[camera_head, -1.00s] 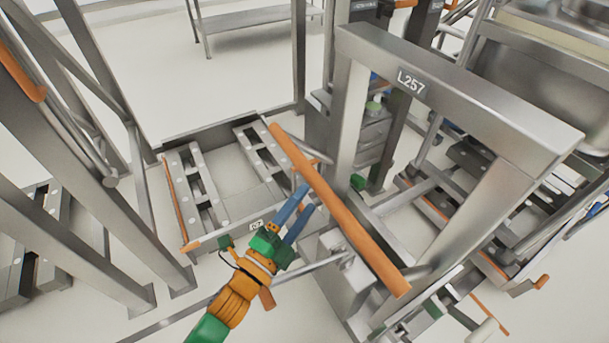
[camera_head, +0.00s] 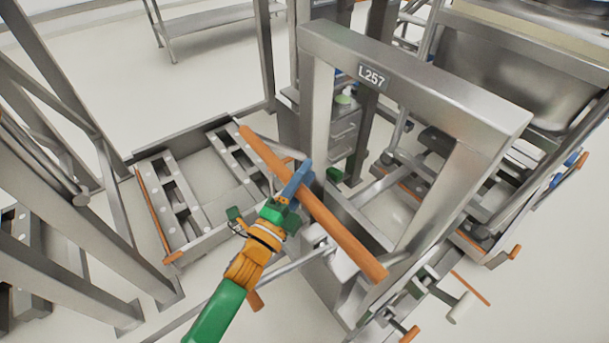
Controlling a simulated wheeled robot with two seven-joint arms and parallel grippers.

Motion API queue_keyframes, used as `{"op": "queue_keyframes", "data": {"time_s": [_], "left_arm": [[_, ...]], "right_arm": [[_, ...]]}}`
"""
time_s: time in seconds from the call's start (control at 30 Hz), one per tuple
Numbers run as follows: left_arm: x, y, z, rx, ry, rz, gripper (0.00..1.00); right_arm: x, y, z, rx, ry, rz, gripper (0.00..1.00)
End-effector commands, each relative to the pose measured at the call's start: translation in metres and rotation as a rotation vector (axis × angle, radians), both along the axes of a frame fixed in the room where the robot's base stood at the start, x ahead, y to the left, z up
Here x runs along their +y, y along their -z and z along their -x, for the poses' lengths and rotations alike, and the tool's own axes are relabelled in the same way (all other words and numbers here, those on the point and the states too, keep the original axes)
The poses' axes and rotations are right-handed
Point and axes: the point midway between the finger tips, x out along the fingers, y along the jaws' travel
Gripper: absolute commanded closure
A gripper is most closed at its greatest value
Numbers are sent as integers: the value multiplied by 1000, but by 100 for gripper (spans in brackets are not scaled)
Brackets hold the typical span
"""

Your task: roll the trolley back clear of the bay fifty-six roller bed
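A grey steel trolley frame (camera_head: 425,90) with the plate L257 (camera_head: 372,77) stands right of centre. An orange bar handle (camera_head: 345,238) slants across its near-left side. My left gripper (camera_head: 302,174) is at the handle's middle, with a blue finger lying across the top of the bar. The other finger is largely hidden, so I cannot tell whether the grip is closed. My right gripper is not in view. No label for bay fifty-six is readable, and I cannot tell which bed carries that number.
A low steel frame with slotted rails (camera_head: 172,205) lies on the floor at left. Steel posts (camera_head: 110,190) stand at far left. Large steel bins (camera_head: 530,70) stand at upper right. A shelf table (camera_head: 205,22) stands at the back. Pale floor (camera_head: 75,105) shows between them.

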Motion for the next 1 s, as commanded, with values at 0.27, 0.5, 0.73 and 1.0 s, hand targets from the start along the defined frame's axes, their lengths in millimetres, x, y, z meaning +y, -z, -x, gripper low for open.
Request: {"op": "queue_keyframes", "data": {"time_s": [0.27,0.5,0.73,1.0], "left_arm": [[0,0,0,0,0,0,100],[0,0,0,0,-1,0,100],[0,0,0,1,-1,0,100],[1,0,0,0,-1,-1,100]], "right_arm": [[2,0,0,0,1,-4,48],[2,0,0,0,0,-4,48],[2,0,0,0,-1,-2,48],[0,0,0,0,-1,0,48]]}}
